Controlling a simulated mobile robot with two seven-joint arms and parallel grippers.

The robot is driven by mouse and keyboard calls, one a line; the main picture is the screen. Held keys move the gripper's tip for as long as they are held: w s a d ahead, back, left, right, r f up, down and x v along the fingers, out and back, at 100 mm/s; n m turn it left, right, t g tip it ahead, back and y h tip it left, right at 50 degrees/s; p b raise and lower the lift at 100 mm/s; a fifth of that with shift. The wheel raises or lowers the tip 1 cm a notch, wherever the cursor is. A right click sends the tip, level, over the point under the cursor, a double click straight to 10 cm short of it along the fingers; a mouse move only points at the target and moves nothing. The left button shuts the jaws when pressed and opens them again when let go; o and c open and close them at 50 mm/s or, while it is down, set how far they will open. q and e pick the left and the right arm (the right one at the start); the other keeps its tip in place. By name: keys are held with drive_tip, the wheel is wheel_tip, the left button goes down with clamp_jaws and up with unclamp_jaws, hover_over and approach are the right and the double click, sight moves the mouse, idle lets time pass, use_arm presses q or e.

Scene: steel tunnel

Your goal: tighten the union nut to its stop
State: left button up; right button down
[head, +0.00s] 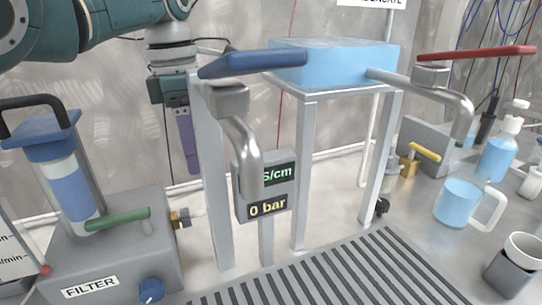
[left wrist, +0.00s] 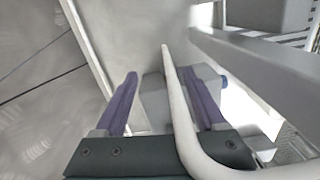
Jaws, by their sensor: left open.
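A small brass fitting (head: 180,218), which looks like the union nut, sits on the right side of the grey filter box (head: 115,245) in the head view. A pale stub shows at its right end. My left gripper (head: 189,168) points down above it and is apart from it, its purple fingers partly overlapping in this view. In the left wrist view my left gripper (left wrist: 166,85) is open, with its fingers wide apart. A pale curved pipe (left wrist: 178,110) crosses the picture between them. I cannot make out the nut in that view. My right gripper is out of view.
A slatted drain grate (head: 330,270) lies in front. A green lever (head: 118,222) and a blue knob (head: 151,290) project from the filter.

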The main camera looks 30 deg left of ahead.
use_arm(q)
drive_tip(key=w+d+t, duration=0.1)
drive_tip(key=w, duration=0.1)
drive_tip(key=n+g+b, duration=0.1)
drive_tip(key=b, duration=0.2)
hover_over(184, 211)
drive_tip(key=shift+f+y, duration=0.3)
drive_tip(key=shift+f, duration=0.45)
wheel_tip(184, 211, down, 10)
drive_tip(key=b, duration=0.2)
drive_tip(key=shift+r+b, duration=0.2)
drive_tip(key=shift+b, duration=0.1)
drive_tip(key=shift+c, duration=0.4)
clamp_jaws()
